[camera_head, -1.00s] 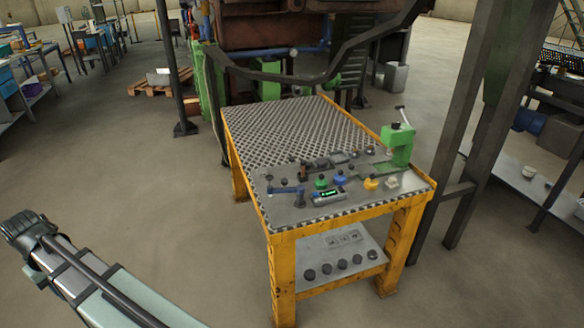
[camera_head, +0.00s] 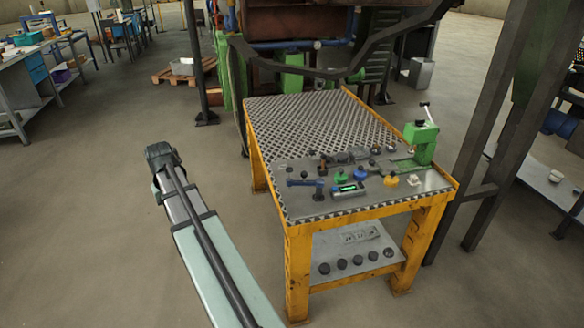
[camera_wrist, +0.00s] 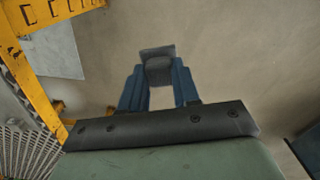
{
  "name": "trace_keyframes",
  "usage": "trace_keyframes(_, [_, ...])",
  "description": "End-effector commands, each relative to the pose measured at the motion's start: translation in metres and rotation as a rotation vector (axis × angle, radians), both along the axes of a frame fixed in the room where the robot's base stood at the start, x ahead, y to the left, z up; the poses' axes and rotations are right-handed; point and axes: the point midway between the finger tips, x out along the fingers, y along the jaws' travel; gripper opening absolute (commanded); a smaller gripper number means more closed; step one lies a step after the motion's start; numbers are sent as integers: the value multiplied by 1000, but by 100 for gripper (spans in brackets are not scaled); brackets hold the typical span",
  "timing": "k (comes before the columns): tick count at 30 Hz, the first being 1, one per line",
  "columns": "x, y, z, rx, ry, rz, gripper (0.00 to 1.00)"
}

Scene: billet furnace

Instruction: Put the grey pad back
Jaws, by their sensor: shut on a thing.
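The grey pad (camera_wrist: 157,65) is between the two blue fingers of my gripper (camera_wrist: 158,80) in the wrist view. The gripper is shut on it, and bare floor shows behind it. In the head view my arm reaches up from the bottom edge, left of the yellow-framed table and apart from it. The pad cannot be made out there. Several dark round pieces (camera_head: 341,263) stand in a row on the table's lower shelf (camera_head: 370,247). I cannot tell which spot belongs to the pad.
The yellow table's perforated top (camera_head: 310,125) is bare at the back. Dark posts (camera_head: 505,130) stand to the right. The floor left of the table is clear.

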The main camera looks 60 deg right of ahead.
Motion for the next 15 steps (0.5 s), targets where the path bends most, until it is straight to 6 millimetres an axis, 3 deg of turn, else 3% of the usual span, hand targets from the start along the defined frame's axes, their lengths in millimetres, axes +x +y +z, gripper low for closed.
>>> trace_keyframes(1, [-3, -18, 1, 0, 0, -28, 0])
trace_keyframes(15, [-46, -164, 5, 2, 3, -246, 0])
